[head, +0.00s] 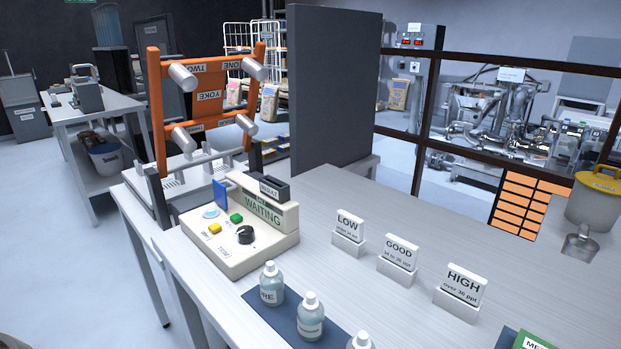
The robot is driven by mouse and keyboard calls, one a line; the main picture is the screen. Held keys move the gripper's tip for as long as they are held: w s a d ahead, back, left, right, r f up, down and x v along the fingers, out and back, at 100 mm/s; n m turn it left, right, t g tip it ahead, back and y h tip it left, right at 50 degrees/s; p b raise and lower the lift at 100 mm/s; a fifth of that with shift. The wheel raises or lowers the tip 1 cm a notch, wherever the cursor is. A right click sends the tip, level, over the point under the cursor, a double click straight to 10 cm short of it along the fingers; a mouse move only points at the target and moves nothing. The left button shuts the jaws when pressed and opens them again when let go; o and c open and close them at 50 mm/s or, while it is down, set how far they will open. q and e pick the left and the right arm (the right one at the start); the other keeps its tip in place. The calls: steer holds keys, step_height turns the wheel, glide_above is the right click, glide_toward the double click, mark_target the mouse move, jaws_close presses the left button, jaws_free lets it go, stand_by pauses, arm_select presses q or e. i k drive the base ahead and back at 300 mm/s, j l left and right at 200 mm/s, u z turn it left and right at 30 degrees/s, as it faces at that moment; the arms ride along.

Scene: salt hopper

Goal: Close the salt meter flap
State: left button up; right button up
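The salt meter (240,240) is a beige box on the white table, with a display reading WAITING. A blue flap (220,194) stands upright on its top, at the back left, so it looks open. A pale round well (210,212) lies in front of the flap. A yellow button (214,229), a green button (236,218) and a black knob (245,235) sit on the top face. A dark holder marked RESULT (270,188) is on top of the display housing. Neither of my grippers is in view.
Several bottles (310,318) stand on a dark blue mat (283,323) in front of the meter. LOW (349,233), GOOD (398,263) and HIGH (462,292) signs stand to its right. An orange frame (156,110) and a tall grey panel (334,90) rise behind it.

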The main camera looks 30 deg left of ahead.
mark_target(220, 194)
steer(key=i+u, duration=0.4)
steer(key=i+l+u, duration=0.1)
steer(key=u, duration=0.35)
steer(key=i+l+u, duration=0.2)
steer(key=u, duration=0.2)
steer(key=i+l+u, duration=0.3)
steer(key=u, duration=0.15)
steer(key=i+l+u, duration=0.15)
steer(key=l+u, duration=0.25)
